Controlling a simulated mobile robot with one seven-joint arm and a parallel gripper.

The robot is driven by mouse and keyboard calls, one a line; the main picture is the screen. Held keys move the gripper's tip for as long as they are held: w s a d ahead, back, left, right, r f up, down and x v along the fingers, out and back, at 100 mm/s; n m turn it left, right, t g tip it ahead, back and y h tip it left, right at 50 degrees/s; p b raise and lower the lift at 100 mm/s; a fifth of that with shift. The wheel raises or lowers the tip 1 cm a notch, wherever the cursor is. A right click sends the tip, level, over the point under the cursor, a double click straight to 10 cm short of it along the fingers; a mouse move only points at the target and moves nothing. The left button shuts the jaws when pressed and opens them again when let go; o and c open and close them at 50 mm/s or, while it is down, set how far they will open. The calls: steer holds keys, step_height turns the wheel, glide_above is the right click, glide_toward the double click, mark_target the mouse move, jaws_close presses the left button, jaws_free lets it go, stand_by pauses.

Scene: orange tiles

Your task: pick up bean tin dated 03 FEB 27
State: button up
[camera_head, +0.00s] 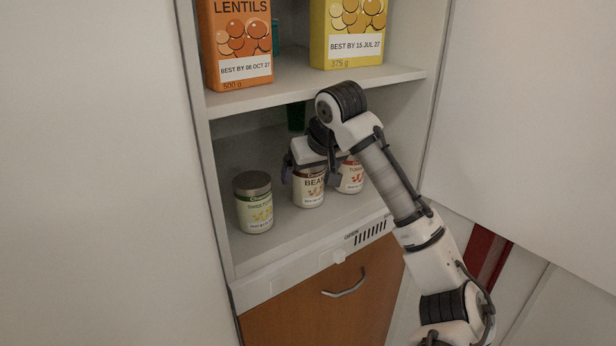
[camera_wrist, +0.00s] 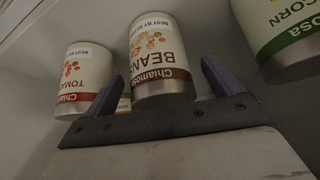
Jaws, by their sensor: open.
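The bean tin (camera_head: 309,190) stands upright on the lower cupboard shelf, with a white label reading BEANS. It also shows upside down in the wrist view (camera_wrist: 160,62). Its best-by line is partly visible there, but I cannot read the full date. My gripper (camera_head: 309,173) is at the tin's upper part, below the upper shelf. In the wrist view my gripper (camera_wrist: 160,88) has its two purple fingers apart, one to each side of the bean tin. It is open, and I cannot tell whether either finger touches the tin. My gripper hides the tin's top in the head view.
A sweetcorn tin (camera_head: 254,208) stands to the left and a tomato tin (camera_head: 352,178) close on the right. The upper shelf (camera_head: 300,93) above my gripper holds a lentils box (camera_head: 238,45) and a yellow box (camera_head: 347,35). The cupboard's left wall is near the sweetcorn tin.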

steer(key=shift+w+f, duration=0.1)
steer(key=shift+f, duration=0.15)
steer(key=c, duration=1.4)
steer(key=shift+r, duration=0.1)
steer(key=shift+r+b, duration=0.15)
steer(key=shift+b, duration=0.15)
